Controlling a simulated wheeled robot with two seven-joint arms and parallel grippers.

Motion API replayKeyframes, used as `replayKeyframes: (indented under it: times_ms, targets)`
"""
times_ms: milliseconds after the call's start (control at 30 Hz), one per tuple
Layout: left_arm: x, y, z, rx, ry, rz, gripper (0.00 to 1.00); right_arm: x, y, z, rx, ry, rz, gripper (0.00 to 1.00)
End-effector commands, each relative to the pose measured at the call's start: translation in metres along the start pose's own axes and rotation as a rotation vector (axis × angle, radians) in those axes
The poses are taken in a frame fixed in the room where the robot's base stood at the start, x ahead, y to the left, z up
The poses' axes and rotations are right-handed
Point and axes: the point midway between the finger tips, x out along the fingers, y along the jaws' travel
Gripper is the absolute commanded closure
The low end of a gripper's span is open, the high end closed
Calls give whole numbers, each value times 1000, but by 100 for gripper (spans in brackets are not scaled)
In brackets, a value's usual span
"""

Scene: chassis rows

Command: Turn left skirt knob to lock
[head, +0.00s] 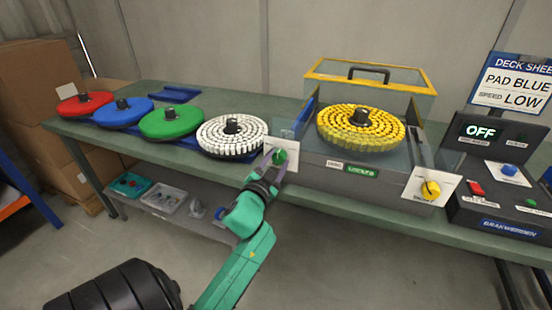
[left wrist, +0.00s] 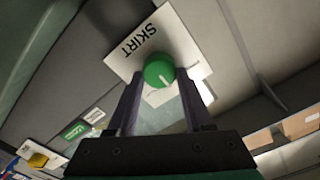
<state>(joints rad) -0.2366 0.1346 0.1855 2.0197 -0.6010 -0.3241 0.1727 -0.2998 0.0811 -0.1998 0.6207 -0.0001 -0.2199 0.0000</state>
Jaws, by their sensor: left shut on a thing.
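The left skirt knob is a round green knob (left wrist: 160,71) with a white pointer line, on a white plate (left wrist: 145,40) marked SKIRT. In the left wrist view the line points down and slightly right. In the head view the plate (head: 291,157) is at the left end of the grey machine's front, and the gripper partly covers the knob. My left gripper (head: 277,163) is shut on the green knob, one finger on each side; its fingers also show in the left wrist view (left wrist: 158,90). My right gripper is not in view.
White (head: 215,138), green (head: 170,121), blue and red discs stand left on the bench. A control box (head: 490,140) reads OFF.

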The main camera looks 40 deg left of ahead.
Motion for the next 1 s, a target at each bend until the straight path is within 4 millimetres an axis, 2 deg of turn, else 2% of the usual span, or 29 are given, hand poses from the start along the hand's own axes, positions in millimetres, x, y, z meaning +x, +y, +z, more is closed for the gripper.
replayKeyframes:
  times_ms: [600, 1000]
  targets:
    - [0, 0, 0, 554, -2, -2, 100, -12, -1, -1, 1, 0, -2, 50]
    - [0, 0, 0, 737, -1, -4, 100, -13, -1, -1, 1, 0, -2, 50]
